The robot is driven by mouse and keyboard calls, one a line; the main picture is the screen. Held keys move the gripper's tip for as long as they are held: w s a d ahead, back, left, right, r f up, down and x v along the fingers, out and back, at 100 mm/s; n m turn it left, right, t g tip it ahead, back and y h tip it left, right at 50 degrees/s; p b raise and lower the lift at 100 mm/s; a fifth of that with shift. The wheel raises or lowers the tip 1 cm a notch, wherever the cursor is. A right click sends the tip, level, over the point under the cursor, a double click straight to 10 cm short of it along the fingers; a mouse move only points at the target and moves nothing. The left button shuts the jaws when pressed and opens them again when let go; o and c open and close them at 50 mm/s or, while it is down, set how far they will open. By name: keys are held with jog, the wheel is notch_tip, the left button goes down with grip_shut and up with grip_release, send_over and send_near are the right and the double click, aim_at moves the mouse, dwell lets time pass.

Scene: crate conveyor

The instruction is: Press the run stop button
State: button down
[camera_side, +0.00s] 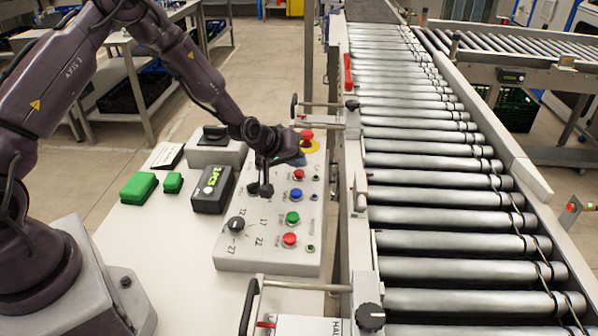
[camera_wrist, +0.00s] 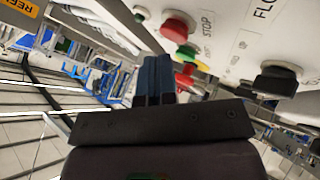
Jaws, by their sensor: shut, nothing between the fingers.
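A sloped grey control panel (camera_side: 262,252) stands on the white table. In the side view it carries an upper red button (camera_side: 299,175), a blue button (camera_side: 296,194), a green button (camera_side: 293,217) and a lower red button (camera_side: 289,239). Their labels are too small to read there. In the wrist view a red button (camera_wrist: 179,25) has the word STOP beside it, with a green button (camera_wrist: 186,51) close by. My gripper (camera_side: 295,158) is over the panel's far part, fingers together and empty. Its dark blue fingers (camera_wrist: 155,78) appear apart from the STOP button.
A red mushroom button on a yellow ring (camera_side: 312,147) lies at the panel's far end. A black rotary knob (camera_side: 237,224) is on the near left. A black display box (camera_side: 213,190) and green blocks (camera_side: 138,188) stand left. The roller conveyor (camera_side: 430,215) runs along the right.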

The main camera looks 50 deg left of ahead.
aim_at(296, 172)
jog(key=shift+r, duration=0.15)
jog(key=shift+r, duration=2.5)
